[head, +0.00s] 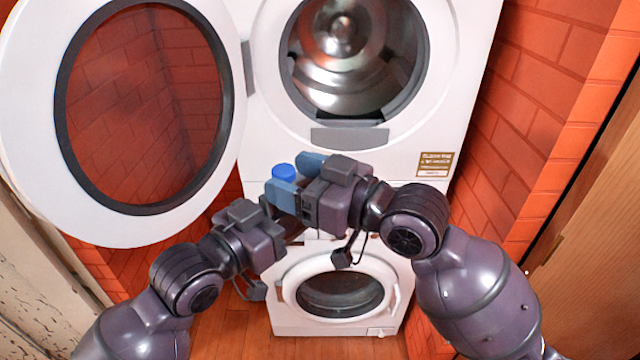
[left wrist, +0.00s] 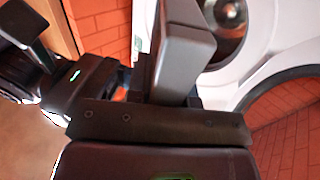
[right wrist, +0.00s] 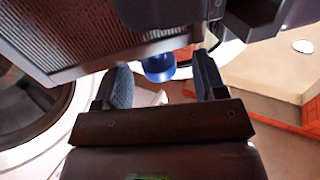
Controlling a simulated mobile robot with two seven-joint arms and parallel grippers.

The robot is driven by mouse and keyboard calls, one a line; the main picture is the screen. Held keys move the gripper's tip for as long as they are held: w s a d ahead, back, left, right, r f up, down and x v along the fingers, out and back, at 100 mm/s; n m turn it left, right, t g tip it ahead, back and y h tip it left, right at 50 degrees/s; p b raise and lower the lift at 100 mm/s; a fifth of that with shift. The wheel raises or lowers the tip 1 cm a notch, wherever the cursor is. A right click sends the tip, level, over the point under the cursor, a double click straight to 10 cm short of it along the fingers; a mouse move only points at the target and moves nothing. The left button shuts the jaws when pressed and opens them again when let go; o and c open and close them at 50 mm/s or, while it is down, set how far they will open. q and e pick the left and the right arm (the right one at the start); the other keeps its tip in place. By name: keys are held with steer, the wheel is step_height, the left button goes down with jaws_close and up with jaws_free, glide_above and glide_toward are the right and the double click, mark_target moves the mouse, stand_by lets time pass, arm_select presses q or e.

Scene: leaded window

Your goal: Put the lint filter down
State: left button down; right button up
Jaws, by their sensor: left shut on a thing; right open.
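The lint filter is a grey frame with a fine mesh panel (right wrist: 92,42) in the right wrist view. In the left wrist view it is a grey slab (left wrist: 182,62) between the fingers of my left gripper (left wrist: 170,95), which is shut on it. In the head view the filter is mostly hidden by my grippers, and my left gripper (head: 272,212) is close beside the right one. My right gripper (head: 298,180) is open, its blue fingers apart. A blue cylinder (head: 284,174) shows between them, and in the right wrist view (right wrist: 158,68); I cannot tell what it rests on.
The upper machine (head: 270,130) stands with its round door (head: 30,110) swung open to the left and a metal drum (head: 340,50) inside. A lower white washer (head: 300,325) has its round door shut. Brick walls (head: 530,110) flank the machines. Wooden floor (head: 225,325) is clear at front left.

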arm_select(q)
steer(key=shift+s+d, duration=0.1)
arm_select(e)
steer(key=shift+w+a, duration=0.25)
steer(key=shift+a, duration=0.3)
steer(key=shift+c, duration=0.4)
steer(key=c, duration=1)
arm_select(q)
steer(key=c, duration=0.9)
jaws_free()
arm_select(e)
steer(key=shift+c, duration=0.3)
